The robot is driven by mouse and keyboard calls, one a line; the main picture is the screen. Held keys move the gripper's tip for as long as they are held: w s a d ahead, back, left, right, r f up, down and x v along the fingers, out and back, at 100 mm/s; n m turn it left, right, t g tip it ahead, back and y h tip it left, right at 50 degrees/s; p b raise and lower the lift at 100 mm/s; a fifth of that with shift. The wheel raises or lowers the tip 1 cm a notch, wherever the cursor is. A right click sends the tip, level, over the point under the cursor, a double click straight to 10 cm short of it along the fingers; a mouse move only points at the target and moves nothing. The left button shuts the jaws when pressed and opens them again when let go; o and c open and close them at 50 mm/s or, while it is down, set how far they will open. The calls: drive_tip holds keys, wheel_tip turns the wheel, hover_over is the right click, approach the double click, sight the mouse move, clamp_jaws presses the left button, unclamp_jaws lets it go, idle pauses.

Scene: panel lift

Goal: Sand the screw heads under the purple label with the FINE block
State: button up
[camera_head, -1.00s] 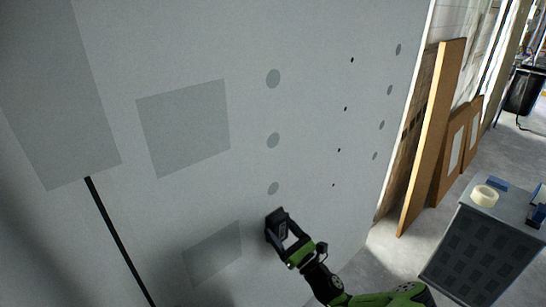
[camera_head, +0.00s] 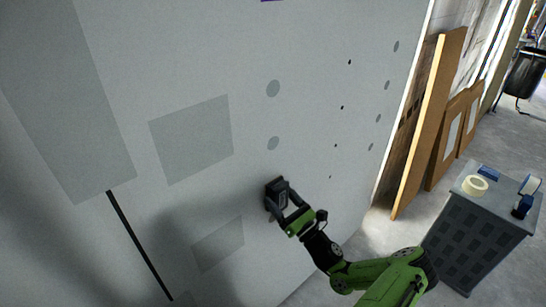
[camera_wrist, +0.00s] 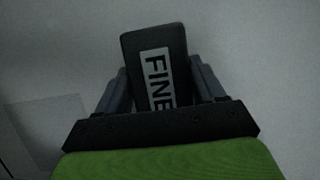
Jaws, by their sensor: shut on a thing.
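A purple strip (camera_head: 271,1), probably the label, just shows at the top edge of the head view, mostly cut off. Below it, round grey spots (camera_head: 273,88) run down the pale panel (camera_head: 310,45), with another spot (camera_head: 273,143) lower. My gripper (camera_head: 283,205) is shut on the dark FINE block (camera_head: 275,187), below these spots. In the wrist view the block (camera_wrist: 150,40) shows the word FINE and sits between both fingers. The block is close against the panel; I cannot tell if it touches. It hides the panel behind it.
Small dark dots (camera_head: 342,107) and a column of grey spots (camera_head: 387,85) lie to the right on the panel. Grey patches (camera_head: 192,138) and a black line (camera_head: 138,245) are at left. A grey cabinet (camera_head: 475,235) with tape (camera_head: 475,186) stands at right; boards (camera_head: 430,125) lean behind.

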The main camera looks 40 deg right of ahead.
drive_tip(key=p, duration=2.1)
approach(273, 86)
drive_tip(key=w+f, duration=0.1)
drive_tip(key=w, duration=0.1)
drive_tip(key=w+f, duration=0.2)
drive_tip(key=w, duration=0.1)
drive_tip(key=shift+w+a+f, duration=0.1)
drive_tip(key=shift+w+f, duration=0.05)
drive_tip(key=shift+w, duration=0.2)
wheel_tip(273, 86, up, 5)
drive_tip(key=p, duration=0.3)
drive_tip(key=shift+r, duration=3.25)
wheel_tip(273, 86, down, 6)
drive_tip(key=b, duration=0.4)
drive_tip(key=shift+f+b, duration=0.15)
drive_tip(key=shift+b, duration=0.15)
drive_tip(key=s+p, duration=0.1)
drive_tip(key=s, duration=0.6)
drive_tip(key=shift+r, duration=0.25)
